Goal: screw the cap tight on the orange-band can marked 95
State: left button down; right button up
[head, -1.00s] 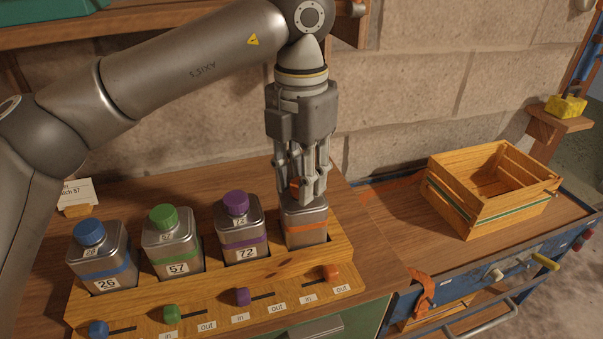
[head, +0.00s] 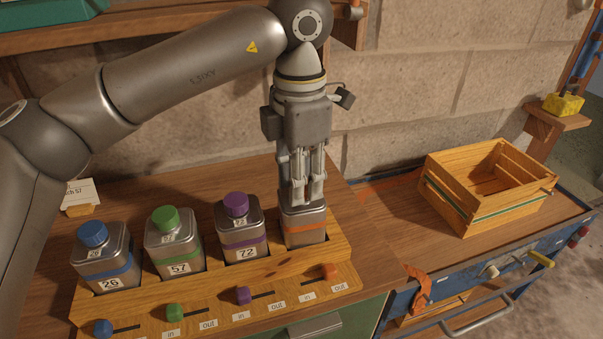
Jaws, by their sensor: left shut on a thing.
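The orange-band can (head: 305,227) stands upright at the right end of the wooden rack (head: 213,290). Its metal body and orange band show, but no number can be read on it. My left gripper (head: 303,198) points straight down over the top of this can. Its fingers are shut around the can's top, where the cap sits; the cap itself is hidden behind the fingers. My right gripper is out of view.
Left in the rack stand cans with a purple cap (head: 236,204), a green cap (head: 165,218) and a blue cap (head: 92,234). Coloured sliders, including an orange one (head: 328,271), line the rack's front. A slatted wooden crate (head: 462,214) stands on the cart at right.

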pick_arm(q)
jog(key=m+p, duration=0.1)
jog(key=m, duration=0.3)
jog(key=shift+f, duration=0.1)
jog(key=m, duration=0.2)
jog(key=shift+m, duration=0.3)
jog(key=m+p, duration=0.1)
jog(key=m, duration=0.6)
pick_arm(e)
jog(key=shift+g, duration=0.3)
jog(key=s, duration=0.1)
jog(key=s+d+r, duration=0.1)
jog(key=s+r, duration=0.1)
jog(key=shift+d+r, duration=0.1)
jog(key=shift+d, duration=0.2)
pick_arm(q)
jog(key=c, duration=1.5)
grip_release()
jog(key=o, duration=0.4)
jog(key=shift+a, duration=0.2)
jog(key=shift+o, duration=0.2)
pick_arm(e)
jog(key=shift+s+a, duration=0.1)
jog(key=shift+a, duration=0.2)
pick_arm(q)
jog(key=shift+d, duration=0.15)
